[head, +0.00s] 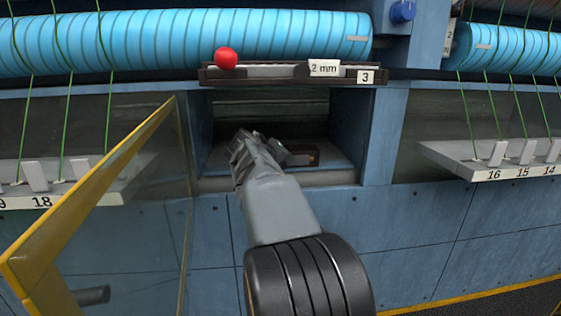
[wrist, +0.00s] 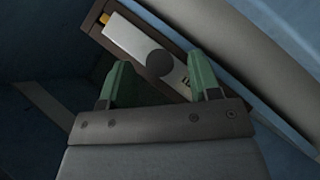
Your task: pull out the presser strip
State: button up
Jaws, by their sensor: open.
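A dark strip-like rail (head: 265,75) with a red ball knob (head: 226,58) at its left end runs under the blue roller, above the open compartment; it carries a "2 mm" tag and a "3" plate. I cannot tell whether this is the presser strip. My gripper (head: 282,152) reaches into the compartment, well below the rail. In the wrist view its two green fingers (wrist: 160,85) are apart, with nothing held between them. Beyond them lies a brown tray (wrist: 97,22) holding a silver bar (wrist: 130,38) with a dark round disc; the right fingertip overlaps it in view.
A yellow-framed glass door (head: 105,185) stands open at the left of the compartment (head: 340,165). Blue pillars flank the opening. Numbered white ledges (head: 500,160) with green threads stand at both sides. A blue knob (head: 402,12) is at upper right.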

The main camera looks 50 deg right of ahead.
jog(key=shift+d+f, duration=0.15)
jog(key=shift+d, duration=0.1)
jog(key=shift+c, duration=0.5)
grip_shut()
dwell(0.4)
